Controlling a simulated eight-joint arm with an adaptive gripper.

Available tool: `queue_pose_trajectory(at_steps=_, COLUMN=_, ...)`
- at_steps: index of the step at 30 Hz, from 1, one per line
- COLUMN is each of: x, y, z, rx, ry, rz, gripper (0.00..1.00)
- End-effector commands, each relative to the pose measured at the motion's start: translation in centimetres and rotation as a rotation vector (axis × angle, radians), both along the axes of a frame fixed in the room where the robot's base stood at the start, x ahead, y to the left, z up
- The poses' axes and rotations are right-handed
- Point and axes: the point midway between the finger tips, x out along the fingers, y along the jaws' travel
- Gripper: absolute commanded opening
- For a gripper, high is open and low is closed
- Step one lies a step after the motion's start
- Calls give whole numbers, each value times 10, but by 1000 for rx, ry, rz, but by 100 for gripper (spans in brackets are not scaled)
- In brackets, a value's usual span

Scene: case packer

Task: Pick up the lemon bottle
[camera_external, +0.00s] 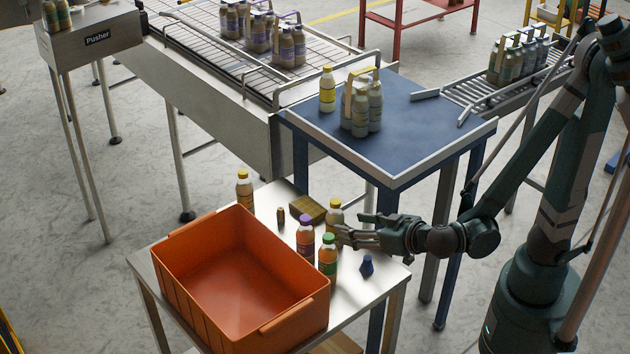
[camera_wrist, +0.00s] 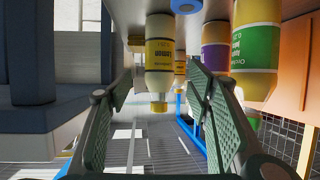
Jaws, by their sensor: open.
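The lemon bottle (camera_external: 335,217), with a yellow cap and yellow label, stands upright on the small metal table. In the wrist view, which shows the scene upside down, the lemon bottle (camera_wrist: 160,52) is ahead, lined up with the gap between my fingers. My gripper (camera_external: 352,229) is open and empty, lying level just right of the bottle. Its two green-padded fingers (camera_wrist: 160,105) are spread wide in the wrist view. Whether the bottle is between the fingertips or just beyond them I cannot tell. Its lower part is partly hidden in the external view.
A purple-label bottle (camera_external: 305,238) and a green-label bottle (camera_external: 327,262) stand close by. Another yellow-capped bottle (camera_external: 244,192) stands behind the orange bin (camera_external: 178,275). A brown box (camera_external: 307,209) and a small blue object (camera_external: 367,266) lie near. The blue table (camera_external: 400,125) rises behind.

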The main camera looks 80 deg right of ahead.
Motion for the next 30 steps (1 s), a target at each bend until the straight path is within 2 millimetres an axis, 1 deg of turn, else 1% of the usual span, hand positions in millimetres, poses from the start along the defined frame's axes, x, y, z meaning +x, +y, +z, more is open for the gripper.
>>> queue_pose_trajectory(at_steps=8, x=3, y=-2, z=-2, rx=0, ry=1, rz=-1, gripper=50)
queue_pose_trajectory(at_steps=19, x=18, y=-14, z=-10, rx=0, ry=2, rz=-1, gripper=50)
queue_pose_trajectory(at_steps=30, x=19, y=-15, z=-10, rx=0, ry=1, rz=0, gripper=50)
